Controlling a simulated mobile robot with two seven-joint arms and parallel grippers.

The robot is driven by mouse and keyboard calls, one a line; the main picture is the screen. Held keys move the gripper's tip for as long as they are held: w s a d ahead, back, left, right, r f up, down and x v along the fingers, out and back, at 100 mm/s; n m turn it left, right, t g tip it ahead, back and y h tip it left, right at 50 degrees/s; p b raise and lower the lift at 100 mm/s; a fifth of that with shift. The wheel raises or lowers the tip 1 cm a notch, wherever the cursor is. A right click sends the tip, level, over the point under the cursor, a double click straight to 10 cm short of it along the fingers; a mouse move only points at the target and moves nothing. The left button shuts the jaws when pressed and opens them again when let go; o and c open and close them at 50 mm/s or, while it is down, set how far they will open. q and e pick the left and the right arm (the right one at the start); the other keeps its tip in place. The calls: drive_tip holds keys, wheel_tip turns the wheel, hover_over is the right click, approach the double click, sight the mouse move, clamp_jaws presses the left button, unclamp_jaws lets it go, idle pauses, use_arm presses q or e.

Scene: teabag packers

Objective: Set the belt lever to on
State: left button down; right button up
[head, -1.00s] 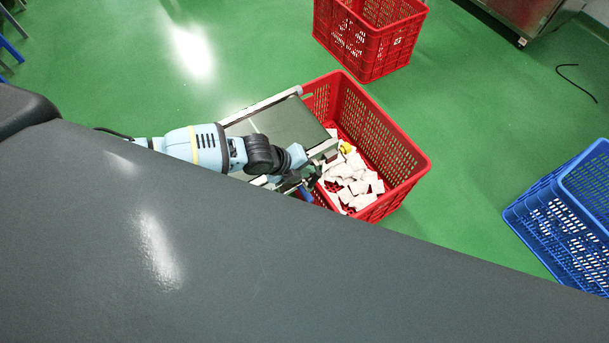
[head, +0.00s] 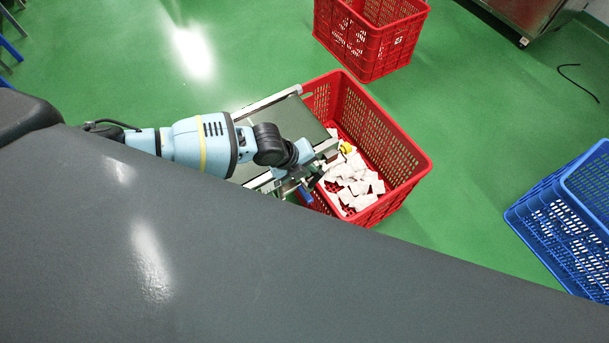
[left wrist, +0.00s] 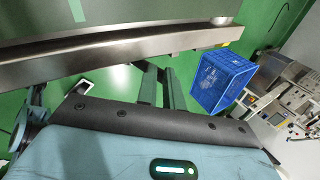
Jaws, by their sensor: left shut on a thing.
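The conveyor belt (head: 298,120) runs under my left arm in the head view, its end at the red crate. My left gripper (head: 318,168) is at the belt's end, beside the crate's near wall. Its fingers (left wrist: 160,84) show close together in the left wrist view, against a metal rail (left wrist: 110,52). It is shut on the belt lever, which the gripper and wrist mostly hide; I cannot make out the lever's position. A small blue part (head: 306,196) shows just below the gripper. My right gripper is not in view.
The red crate (head: 405,152) holds several white packets (head: 352,182) and a small yellow thing (head: 346,147). Another red crate (head: 370,50) stands behind. A blue crate (head: 560,220) is at the right and also shows in the left wrist view (left wrist: 222,78). Green floor between is clear.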

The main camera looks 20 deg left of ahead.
sight(322, 175)
use_arm(q)
drive_tip(key=d+f+g+y+b, duration=0.2)
drive_tip(key=g+b, duration=0.1)
drive_tip(key=d+f+g+y+b, duration=0.1)
drive_tip(key=shift+w+d+g, duration=0.3)
drive_tip(key=shift+w, duration=0.05)
drive_tip(key=shift+w+d+f+g+y+b, duration=0.1)
drive_tip(key=shift+w+d+g+y+b, duration=0.2)
drive_tip(key=shift+b, duration=0.35)
drive_tip(key=shift+g+y, duration=0.6)
drive_tip(key=w+f+b, duration=0.1)
drive_tip(key=b, duration=0.2)
drive_tip(key=w+d+f+b, duration=0.1)
drive_tip(key=w+f+b, duration=0.1)
drive_tip(key=b, duration=0.1)
drive_tip(key=shift+w+d, duration=0.2)
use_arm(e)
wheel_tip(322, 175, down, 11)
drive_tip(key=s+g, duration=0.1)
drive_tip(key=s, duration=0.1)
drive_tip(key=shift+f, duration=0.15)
use_arm(q)
drive_tip(key=shift+r, duration=0.1)
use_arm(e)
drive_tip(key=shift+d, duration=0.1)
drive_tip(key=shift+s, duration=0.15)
